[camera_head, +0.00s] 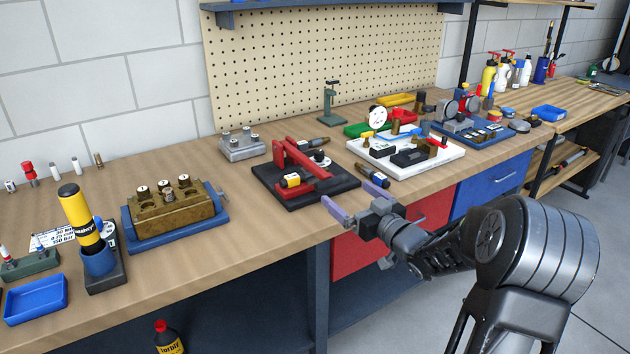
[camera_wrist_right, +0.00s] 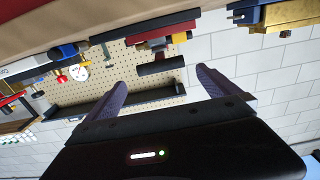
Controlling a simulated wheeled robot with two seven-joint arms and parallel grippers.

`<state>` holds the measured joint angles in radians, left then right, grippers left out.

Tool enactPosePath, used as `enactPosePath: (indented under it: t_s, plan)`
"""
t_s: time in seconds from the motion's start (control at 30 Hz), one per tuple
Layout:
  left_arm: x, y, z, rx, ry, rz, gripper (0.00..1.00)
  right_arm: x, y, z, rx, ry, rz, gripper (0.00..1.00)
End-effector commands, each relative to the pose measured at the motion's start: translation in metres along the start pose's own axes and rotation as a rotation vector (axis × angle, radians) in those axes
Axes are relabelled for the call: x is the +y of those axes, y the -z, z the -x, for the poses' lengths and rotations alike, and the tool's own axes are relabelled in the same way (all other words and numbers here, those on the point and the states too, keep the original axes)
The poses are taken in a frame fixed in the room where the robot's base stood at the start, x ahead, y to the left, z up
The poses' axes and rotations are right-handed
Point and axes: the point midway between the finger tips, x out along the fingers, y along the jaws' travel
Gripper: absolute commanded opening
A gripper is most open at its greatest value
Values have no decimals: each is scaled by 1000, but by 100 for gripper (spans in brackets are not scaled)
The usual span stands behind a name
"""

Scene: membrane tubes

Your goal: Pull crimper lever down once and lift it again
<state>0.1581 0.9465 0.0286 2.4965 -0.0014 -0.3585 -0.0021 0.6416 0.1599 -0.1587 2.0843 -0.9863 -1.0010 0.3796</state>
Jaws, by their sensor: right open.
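The crimper is a red tool on a black base (camera_head: 268,183), in the middle of the bench in the head view. Its red lever (camera_head: 300,160) slopes down toward the bench's front edge. A yellow-and-black cylinder (camera_head: 291,181) lies at the crimper. In the wrist view the red crimper (camera_wrist_right: 153,30) shows at the top, beyond the fingers. My right gripper (camera_head: 354,198) is open and empty, with purple fingers, in front of the crimper near the bench's front edge. It is apart from the lever. Its fingers also show in the wrist view (camera_wrist_right: 160,80). My left gripper is out of view.
A brass block (camera_head: 172,212) in a blue holder stands left of the crimper. A white tray (camera_head: 450,158) with parts is to the right. A dark cylinder (camera_head: 372,175) lies between the crimper and this tray. Bare wood lies in front of the brass block.

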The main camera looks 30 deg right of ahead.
Motion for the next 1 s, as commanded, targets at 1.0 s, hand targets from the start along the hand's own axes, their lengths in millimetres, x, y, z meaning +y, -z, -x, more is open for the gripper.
enactPosePath:
  t_s: [1.0]
  plan:
    - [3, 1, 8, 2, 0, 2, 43, -1, -2, -79, -3, 0, 0, 100]
